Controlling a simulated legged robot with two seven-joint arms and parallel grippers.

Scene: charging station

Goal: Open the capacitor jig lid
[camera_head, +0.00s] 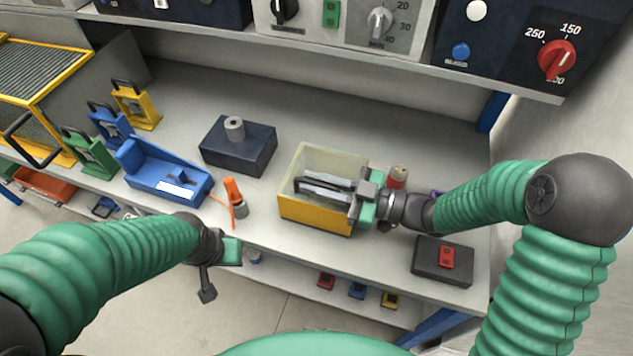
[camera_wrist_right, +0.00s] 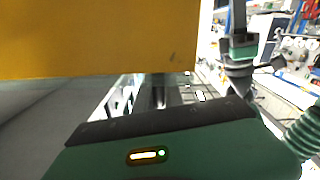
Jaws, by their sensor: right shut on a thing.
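The capacitor jig (camera_head: 313,214) is a box with a yellow front and pale, see-through upper walls, near the bench's front edge. A dark bar handle (camera_head: 322,190) shows at its top, running toward my right gripper (camera_head: 362,199). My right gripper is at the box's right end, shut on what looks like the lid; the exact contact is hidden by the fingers. In the right wrist view a yellow face (camera_wrist_right: 100,40) fills the upper left, close to the gripper. My left gripper (camera_head: 212,272) hangs by the bench's front edge, away from the jig; its jaws are unclear.
Left of the jig stand an orange tool (camera_head: 233,190), a dark block with a grey cylinder (camera_head: 238,148) and a blue fixture (camera_head: 165,178). A red-topped can (camera_head: 397,177) is close behind my right gripper. A dark box with a red switch (camera_head: 443,262) lies front right.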

